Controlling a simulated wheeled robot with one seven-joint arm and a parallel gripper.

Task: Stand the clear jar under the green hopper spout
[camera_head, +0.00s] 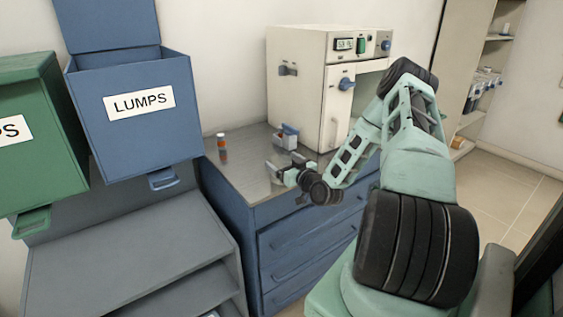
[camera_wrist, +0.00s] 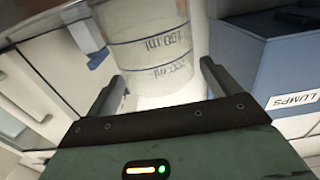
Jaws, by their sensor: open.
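The clear jar (camera_wrist: 155,55) has printed volume marks and fills the upper middle of the wrist view. My gripper (camera_wrist: 160,84) is open, with one finger on each side of the lower part of the jar; I cannot tell whether either finger touches it. In the head view my gripper (camera_head: 279,170) is low over the grey counter, and I cannot clearly make out the jar there. The green hopper (camera_head: 38,125) is at the far left, its label partly cut off. A green spout-like part (camera_head: 31,222) juts out at its bottom.
A blue hopper (camera_head: 135,120) labelled LUMPS hangs beside the green one, above a grey stepped stand (camera_head: 130,255). A small orange bottle (camera_head: 222,148) and a blue-and-white item (camera_head: 287,136) stand on the counter (camera_head: 235,168). A white furnace (camera_head: 305,90) stands behind.

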